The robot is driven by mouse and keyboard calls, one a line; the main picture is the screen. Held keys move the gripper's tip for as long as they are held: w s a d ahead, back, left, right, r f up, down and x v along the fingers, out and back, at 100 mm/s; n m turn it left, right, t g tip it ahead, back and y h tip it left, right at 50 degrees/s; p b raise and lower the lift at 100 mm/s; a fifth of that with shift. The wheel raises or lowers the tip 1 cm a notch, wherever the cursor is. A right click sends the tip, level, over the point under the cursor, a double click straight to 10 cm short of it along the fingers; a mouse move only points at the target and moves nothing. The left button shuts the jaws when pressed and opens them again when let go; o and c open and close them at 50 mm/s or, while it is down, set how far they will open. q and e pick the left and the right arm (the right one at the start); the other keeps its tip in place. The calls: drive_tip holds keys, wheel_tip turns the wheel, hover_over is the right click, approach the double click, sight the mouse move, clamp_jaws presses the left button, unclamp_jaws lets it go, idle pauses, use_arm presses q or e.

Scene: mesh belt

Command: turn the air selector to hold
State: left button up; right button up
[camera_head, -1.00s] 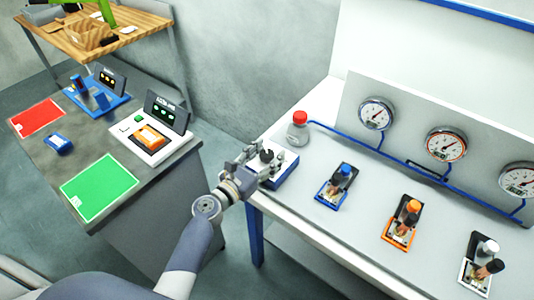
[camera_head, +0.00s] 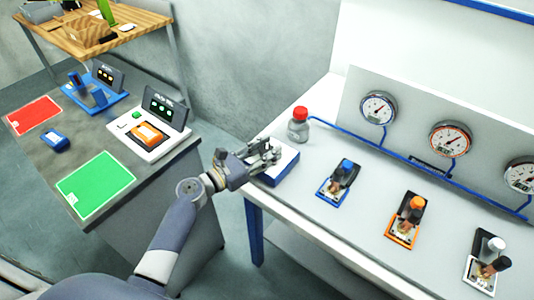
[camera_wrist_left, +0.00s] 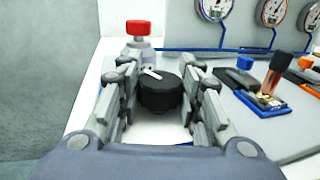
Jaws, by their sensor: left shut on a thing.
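The air selector is a white box with a blue base (camera_head: 284,168) at the near left corner of the white bench. Its round black knob (camera_wrist_left: 158,94) shows in the left wrist view, with a white pointer line slanting to the upper left. My left gripper (camera_head: 268,154) is shut on the knob, one finger on each side; the wrist view also shows these fingers (camera_wrist_left: 160,100). In the head view the fingers hide the knob. Any position labels are hidden or too small to read. My right gripper is not in view.
A red-capped grey fitting (camera_head: 298,126) stands just behind the selector and feeds a blue pipe to several gauges (camera_head: 378,107). Blue (camera_head: 338,182), orange (camera_head: 405,222) and white-framed (camera_head: 484,268) valve units stand to the right. A grey table (camera_head: 60,175) is at left.

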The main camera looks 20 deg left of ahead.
use_arm(q)
drive_tip(key=m+g+h+b, duration=0.1)
drive_tip(key=h, duration=0.1)
drive_tip(key=m+g+h+b, duration=0.2)
drive_tip(key=shift+w+a+f+g, duration=0.1)
drive_tip(key=shift+f+g, duration=0.1)
drive_tip(key=shift+g, duration=0.1)
drive_tip(key=shift+r+m+g+h+b, duration=0.2)
drive_tip(key=shift+m+g+h+b, duration=1)
drive_tip(key=shift+m+g+b, duration=0.6)
drive_tip(key=o, duration=1.1)
drive_tip(key=v, duration=1.2)
drive_tip(key=shift+r, duration=0.1)
